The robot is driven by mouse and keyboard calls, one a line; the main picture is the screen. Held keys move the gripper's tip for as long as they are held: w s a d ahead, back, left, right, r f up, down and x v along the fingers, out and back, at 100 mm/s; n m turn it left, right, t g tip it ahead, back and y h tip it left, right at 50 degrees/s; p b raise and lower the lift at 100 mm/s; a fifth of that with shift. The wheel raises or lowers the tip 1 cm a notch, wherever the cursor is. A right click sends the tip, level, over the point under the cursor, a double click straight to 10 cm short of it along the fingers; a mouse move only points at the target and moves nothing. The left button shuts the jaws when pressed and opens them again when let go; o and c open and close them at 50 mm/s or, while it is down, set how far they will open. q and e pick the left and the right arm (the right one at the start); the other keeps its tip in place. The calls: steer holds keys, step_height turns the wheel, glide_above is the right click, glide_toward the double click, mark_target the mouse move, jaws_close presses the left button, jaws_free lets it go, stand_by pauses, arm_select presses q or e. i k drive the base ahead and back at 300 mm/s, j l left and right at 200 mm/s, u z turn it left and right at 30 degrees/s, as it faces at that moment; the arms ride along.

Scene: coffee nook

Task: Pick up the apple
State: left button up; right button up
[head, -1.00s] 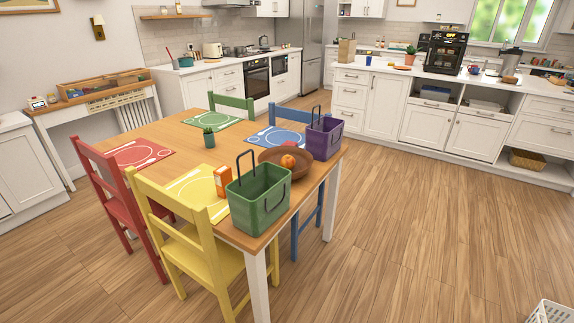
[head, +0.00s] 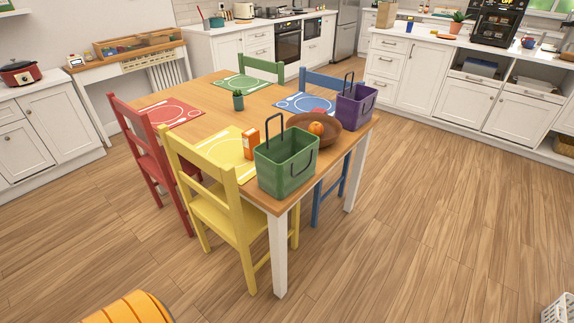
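A round orange-red fruit (head: 316,128) lies in a brown bowl (head: 330,140) near the right end of the wooden dining table (head: 205,122). It is too small to tell surely whether it is the apple. A small reddish patch shows at the bowl's far rim, and I cannot tell what it is. The green basket (head: 285,168) stands in front of the bowl and the purple basket (head: 356,106) stands behind it to the right. Neither of my grippers is in view.
Red (head: 150,160), yellow (head: 222,205), green (head: 262,68) and blue (head: 325,85) chairs surround the table. An orange carton (head: 250,143) stands by the green basket. A white basket (head: 565,308) and an orange ribbed object (head: 128,308) are at the bottom edge. The floor right of the table is clear.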

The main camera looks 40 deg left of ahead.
mark_target(316, 128)
steer(key=u, duration=1.3)
steer(key=i+l+u, duration=0.2)
steer(key=u, duration=0.2)
steer(key=i+l+u, duration=0.2)
steer(key=l+u, duration=0.15)
steer(key=i+l+u, duration=0.1)
steer(key=l+u, duration=1.05)
steer(key=l, duration=0.2)
steer(key=i, duration=0.05)
